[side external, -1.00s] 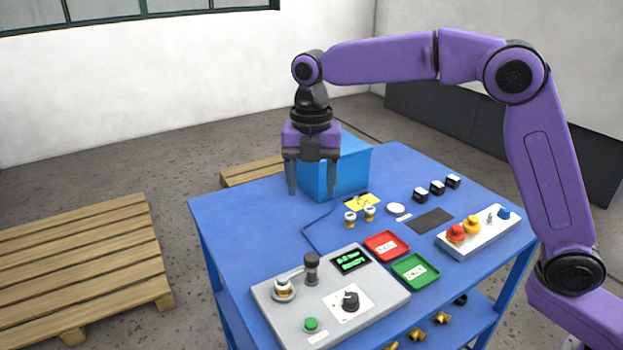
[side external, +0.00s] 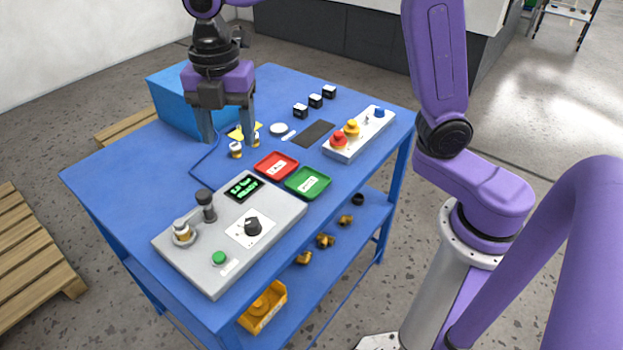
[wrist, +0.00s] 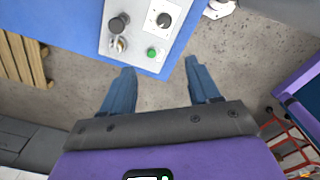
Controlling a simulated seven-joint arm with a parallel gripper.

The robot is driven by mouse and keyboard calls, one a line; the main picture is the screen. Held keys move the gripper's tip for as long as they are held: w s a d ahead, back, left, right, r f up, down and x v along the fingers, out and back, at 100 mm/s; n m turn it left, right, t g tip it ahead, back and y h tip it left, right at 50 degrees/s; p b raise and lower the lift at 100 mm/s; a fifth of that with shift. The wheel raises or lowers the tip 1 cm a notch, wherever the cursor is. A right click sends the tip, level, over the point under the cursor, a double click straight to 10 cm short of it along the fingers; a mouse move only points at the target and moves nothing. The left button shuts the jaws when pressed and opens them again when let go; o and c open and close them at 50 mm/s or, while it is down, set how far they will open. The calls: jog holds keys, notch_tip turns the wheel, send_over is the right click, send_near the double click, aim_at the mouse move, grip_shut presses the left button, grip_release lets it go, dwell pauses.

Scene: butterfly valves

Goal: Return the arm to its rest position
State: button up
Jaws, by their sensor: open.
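My gripper (side external: 229,138) points down at the upper left of the side view. Its two fingers are apart with nothing between them, and it appears in front of the blue box (side external: 168,104). The console also shows at the top of the wrist view (wrist: 140,45). Its height above the table is hard to tell.
The blue table (side external: 110,180) holds a red tray (side external: 276,166), a green tray (side external: 308,182), small valves (side external: 236,150) and a button box (side external: 360,135). Three black-and-white blocks (side external: 315,101) stand behind. A yellow bin (side external: 264,307) sits on the lower shelf. A wooden pallet (side external: 30,260) lies left.

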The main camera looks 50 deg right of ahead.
jog(key=s+d+f+m, duration=0.3)
jog(key=s+d+m, duration=0.3)
jog(key=s, duration=0.5)
jog(key=s+d+f+m, duration=0.3)
jog(key=s+d+m, duration=0.2)
jog(key=s+d, duration=0.4)
jog(key=s, duration=0.3)
jog(key=shift+s+d+f+m, duration=0.25)
jog(key=shift+f+m, duration=0.1)
jog(key=shift+m, duration=0.05)
